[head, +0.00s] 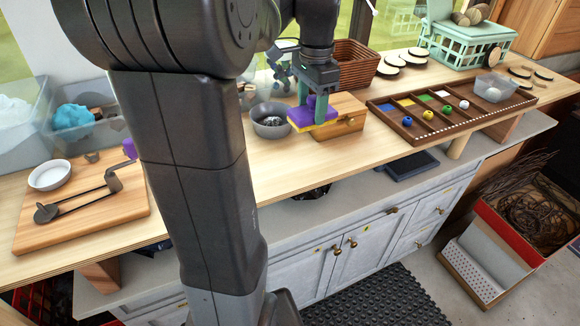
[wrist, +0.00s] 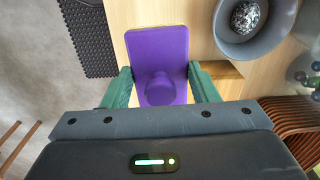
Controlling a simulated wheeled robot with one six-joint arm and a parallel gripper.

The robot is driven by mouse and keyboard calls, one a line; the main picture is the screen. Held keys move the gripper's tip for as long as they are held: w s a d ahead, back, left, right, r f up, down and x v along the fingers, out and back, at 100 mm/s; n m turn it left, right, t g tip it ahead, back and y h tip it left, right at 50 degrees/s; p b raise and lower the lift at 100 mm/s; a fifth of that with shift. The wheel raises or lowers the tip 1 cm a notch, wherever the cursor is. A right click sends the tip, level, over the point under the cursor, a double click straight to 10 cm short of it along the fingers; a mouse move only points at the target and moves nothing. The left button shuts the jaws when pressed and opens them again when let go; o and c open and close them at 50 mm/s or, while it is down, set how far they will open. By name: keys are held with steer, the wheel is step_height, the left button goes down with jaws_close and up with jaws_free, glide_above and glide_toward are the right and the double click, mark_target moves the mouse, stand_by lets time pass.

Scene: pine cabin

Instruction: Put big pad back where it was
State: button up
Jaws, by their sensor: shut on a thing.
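The big pad (head: 302,117) is purple on top with a yellow underside edge. I cannot tell whether the pad touches the counter or the box.
The grey bowl (head: 262,129) stands close to the pad. A compartment tray (head: 405,106) with coloured knobs lies to the right, and a brown basket (head: 355,58) stands behind. A wooden board (head: 110,205) with a crank and white dish is at the left. The counter's front edge is near.

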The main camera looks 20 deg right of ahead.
steer(key=shift+s+a+f, duration=0.25)
step_height(320, 180, down, 9)
steer(key=shift+s+a+f, duration=0.15)
steer(key=shift+f, duration=0.05)
steer(key=shift+f, duration=0.2)
steer(key=o, duration=1)
step_height(320, 180, up, 12)
steer(key=shift+r, duration=0.25)
steer(key=shift+f, duration=0.1)
